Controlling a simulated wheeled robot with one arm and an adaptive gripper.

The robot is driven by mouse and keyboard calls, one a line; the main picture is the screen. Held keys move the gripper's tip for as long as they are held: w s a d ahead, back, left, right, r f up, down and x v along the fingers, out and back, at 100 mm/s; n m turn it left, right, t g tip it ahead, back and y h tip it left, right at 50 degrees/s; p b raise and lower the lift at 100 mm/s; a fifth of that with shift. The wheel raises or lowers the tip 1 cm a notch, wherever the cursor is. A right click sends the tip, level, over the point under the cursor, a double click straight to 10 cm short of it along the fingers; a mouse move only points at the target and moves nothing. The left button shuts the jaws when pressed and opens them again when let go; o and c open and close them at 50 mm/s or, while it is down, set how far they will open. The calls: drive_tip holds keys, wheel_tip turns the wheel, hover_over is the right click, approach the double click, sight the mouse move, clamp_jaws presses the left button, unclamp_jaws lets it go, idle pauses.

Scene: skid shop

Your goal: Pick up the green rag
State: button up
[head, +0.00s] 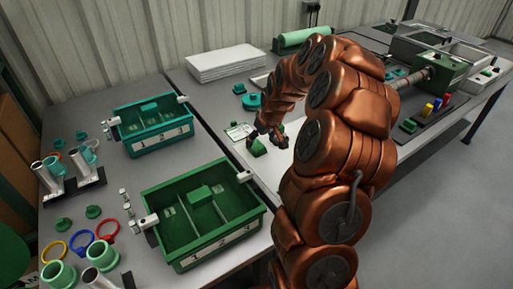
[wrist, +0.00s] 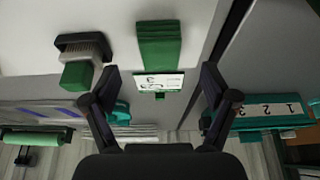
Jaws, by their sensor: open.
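The green rag (wrist: 158,44) looks like a folded, flat strip in the wrist view, lying on the pale table top near its edge. In the head view a green piece, apparently the rag (head: 257,148), shows just below my gripper (head: 267,137). In the wrist view my gripper (wrist: 161,76) is open, its two fingers spread to either side of the rag's line. Nothing is between the fingertips, and the rag appears beyond them. Whether a fingertip touches it cannot be told.
A brush with a green block (wrist: 76,75) lies left of the rag in the wrist view. A white printed card (wrist: 160,82) lies beside the rag. The green divided bin (head: 180,262) and teal bin (head: 122,129) stand on the left table. White sheets (head: 226,65) are stacked behind.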

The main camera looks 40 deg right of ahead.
sight(257, 144)
drive_tip(key=shift+w+p+x, duration=0.2)
drive_tip(key=shift+p+x, duration=0.35)
drive_tip(key=shift+x, duration=2.1)
drive_tip(key=shift+d+r, duration=0.1)
drive_tip(key=c, duration=1.1)
drive_tip(key=shift+c, duration=0.2)
drive_tip(key=shift+r, duration=0.1)
wheel_tip(257, 144, up, 10)
drive_tip(key=b, duration=0.1)
